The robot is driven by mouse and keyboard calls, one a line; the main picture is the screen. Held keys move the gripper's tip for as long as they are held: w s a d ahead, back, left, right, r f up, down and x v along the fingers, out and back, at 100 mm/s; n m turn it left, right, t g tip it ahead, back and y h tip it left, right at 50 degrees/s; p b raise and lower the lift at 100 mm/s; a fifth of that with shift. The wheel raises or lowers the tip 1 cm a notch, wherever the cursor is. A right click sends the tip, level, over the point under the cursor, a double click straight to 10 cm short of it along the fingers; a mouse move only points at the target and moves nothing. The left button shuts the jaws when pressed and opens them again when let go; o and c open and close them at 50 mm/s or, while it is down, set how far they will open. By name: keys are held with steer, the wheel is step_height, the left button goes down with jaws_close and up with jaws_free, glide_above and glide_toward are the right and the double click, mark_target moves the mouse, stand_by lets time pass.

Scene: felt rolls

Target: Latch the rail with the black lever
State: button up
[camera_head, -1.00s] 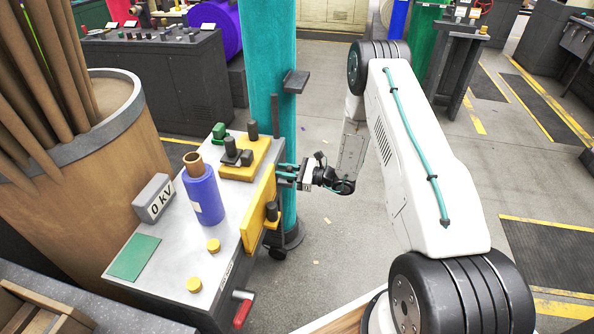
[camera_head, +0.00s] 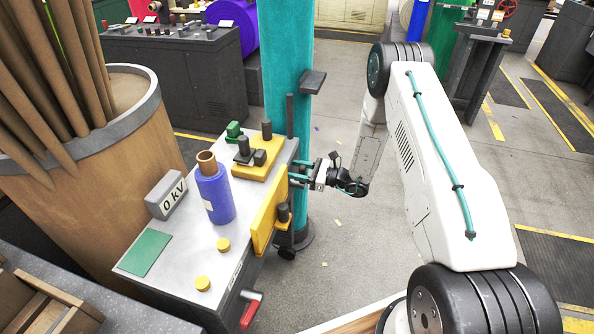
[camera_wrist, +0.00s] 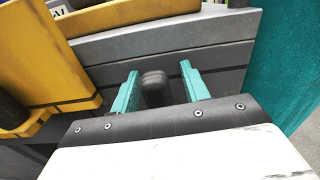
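My gripper (camera_head: 297,173) is at the right side of the grey cart (camera_head: 185,245), behind the yellow plate (camera_head: 268,215) on that side. In the wrist view its two teal fingers (camera_wrist: 160,82) are apart, one on each side of a rounded black knob (camera_wrist: 154,90), with gaps showing on both sides. This knob looks like the black lever's end; its lower part is hidden by the gripper. In the head view it cannot be made out between the fingers. The yellow plate also shows at the left of the wrist view (camera_wrist: 40,60).
A teal column (camera_head: 290,60) stands close behind the gripper. The cart top holds a blue roll (camera_head: 216,200), a yellow block with black knobs (camera_head: 258,170), a 0 kV box (camera_head: 166,195) and yellow caps (camera_head: 223,245). A red handle (camera_head: 250,313) sits low in front.

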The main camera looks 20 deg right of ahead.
mark_target(306, 174)
steer(key=shift+v, duration=3.9)
steer(key=shift+s+a+f+g, duration=0.15)
steer(key=shift+s+f+g, duration=0.05)
steer(key=shift+s+g, duration=0.1)
steer(key=s+a+r+n+g+h, duration=0.1)
steer(key=s+a+r+n+g, duration=0.2)
steer(key=s+r+n+g, duration=0.4)
steer(key=s+a+r+n+g, duration=0.4)
steer(key=s+r+n+g, duration=0.1)
steer(key=s+r, duration=0.25)
steer(key=s+d+r+n+t+h, duration=0.2)
steer(key=s+r+n+h, duration=1)
steer(key=s+r, duration=1.1)
steer(key=shift+n+t+h, duration=0.3)
steer(key=shift+t+h, duration=0.4)
steer(key=shift+h, duration=0.1)
